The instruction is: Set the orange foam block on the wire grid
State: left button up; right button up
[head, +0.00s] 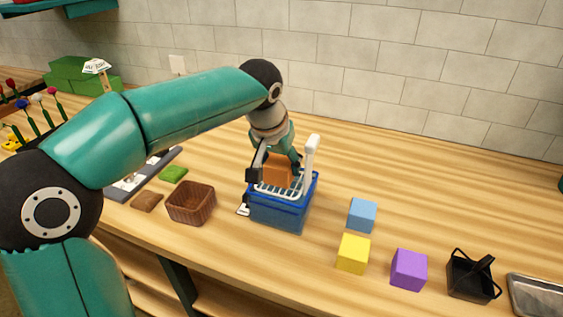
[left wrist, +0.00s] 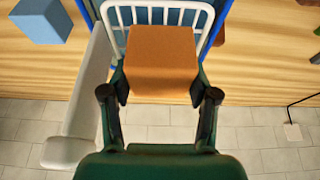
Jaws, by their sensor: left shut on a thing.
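My left gripper (head: 276,164) is shut on the orange foam block (head: 277,173), which also shows between the fingers in the left wrist view (left wrist: 162,62). The block is at the white wire grid (head: 284,190), which sits in the top of a blue bin (head: 278,213). In the left wrist view, the grid's white bars (left wrist: 156,14) show past the block and on both sides of it. I cannot tell whether the block touches the bars. My right gripper is not in view.
A white upright post (head: 311,155) stands at the bin's right side, close to my gripper. Blue (head: 362,215), yellow (head: 353,254) and purple (head: 408,270) blocks lie to the right, with a black holder (head: 471,278). A brown basket (head: 191,204) stands left.

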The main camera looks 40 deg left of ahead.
pick_arm(q)
jog(key=o, duration=1)
jog(key=shift+o, duration=0.2)
jog(key=shift+r, duration=0.15)
jog(key=shift+r+p, duration=1)
jog(key=shift+w+r+p, duration=0.15)
jog(key=shift+r+p, duration=0.3)
jog(key=shift+r, duration=0.05)
jog(key=shift+c, duration=0.4)
jog(key=shift+o, duration=0.4)
jog(key=shift+r+p, duration=1.7)
jog(key=shift+r, duration=0.2)
jog(key=shift+r, duration=0.1)
